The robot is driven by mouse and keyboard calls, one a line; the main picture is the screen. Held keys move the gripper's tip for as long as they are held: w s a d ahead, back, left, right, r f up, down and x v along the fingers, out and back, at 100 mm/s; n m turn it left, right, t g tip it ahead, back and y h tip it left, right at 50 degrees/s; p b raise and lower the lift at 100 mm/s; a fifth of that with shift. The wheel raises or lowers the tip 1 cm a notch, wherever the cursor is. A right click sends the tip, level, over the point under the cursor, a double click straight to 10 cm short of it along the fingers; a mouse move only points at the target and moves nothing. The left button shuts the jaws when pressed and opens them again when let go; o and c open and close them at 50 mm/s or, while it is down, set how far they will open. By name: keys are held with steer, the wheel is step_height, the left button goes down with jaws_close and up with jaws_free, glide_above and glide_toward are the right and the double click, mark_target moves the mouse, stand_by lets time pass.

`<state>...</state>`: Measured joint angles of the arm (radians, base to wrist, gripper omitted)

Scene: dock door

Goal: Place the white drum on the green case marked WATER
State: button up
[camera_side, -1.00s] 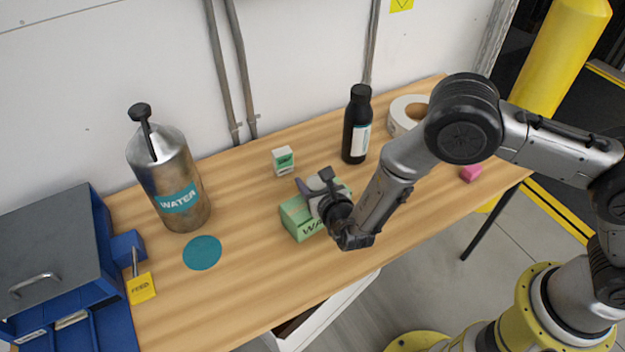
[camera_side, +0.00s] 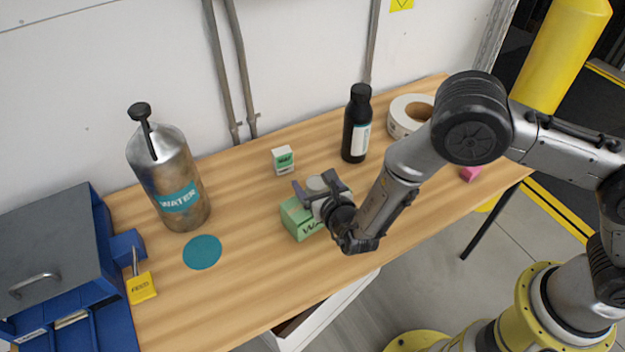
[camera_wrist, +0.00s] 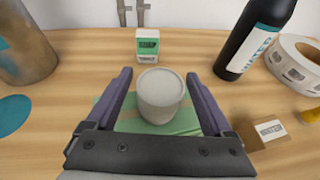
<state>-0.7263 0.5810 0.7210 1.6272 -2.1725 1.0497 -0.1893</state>
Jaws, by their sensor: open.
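The white drum (camera_wrist: 161,96) stands upright on the green case (camera_wrist: 187,121) in the wrist view, with its base appearing to rest on the lid. My gripper (camera_wrist: 158,76) is open, with one finger on each side of the drum and visible gaps between. In the side view my gripper (camera_side: 316,186) is low over the green case (camera_side: 297,217), and the drum's pale top (camera_side: 319,183) shows between the fingers. My wrist hides part of the case and most of its lettering.
A metal WATER cylinder (camera_side: 172,182) and a teal disc (camera_side: 202,252) are at left. A small green-and-white box (camera_side: 283,160), a black bottle (camera_side: 357,125) and a tape roll (camera_side: 400,115) stand behind. The wrist view shows a brown box (camera_wrist: 252,133) at right.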

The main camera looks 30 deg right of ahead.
steer(key=v, duration=1.1)
steer(key=w+d+r+m+g+h, duration=0.2)
steer(key=d+r+m+h, duration=0.2)
steer(key=d+r+m, duration=0.5)
steer(key=s+d+r+m+g+h, duration=0.1)
steer(key=s+d+r+m+g, duration=0.3)
steer(key=d, duration=0.4)
steer(key=s+d+r+m+g+h, duration=0.1)
steer(key=s+d+r+m+g, duration=0.1)
steer(key=s+d+m, duration=0.35)
steer(key=s+r+m+y, duration=0.3)
steer(key=s+m+y, duration=0.1)
steer(key=s+m, duration=0.3)
steer(key=s+r+m+y, duration=0.3)
steer(key=s+m+y, duration=0.1)
steer(key=s+m, duration=0.3)
steer(key=shift+s+d+r+m, duration=0.2)
steer(key=shift+d+r+m, duration=0.15)
steer(key=shift+m, duration=0.5)
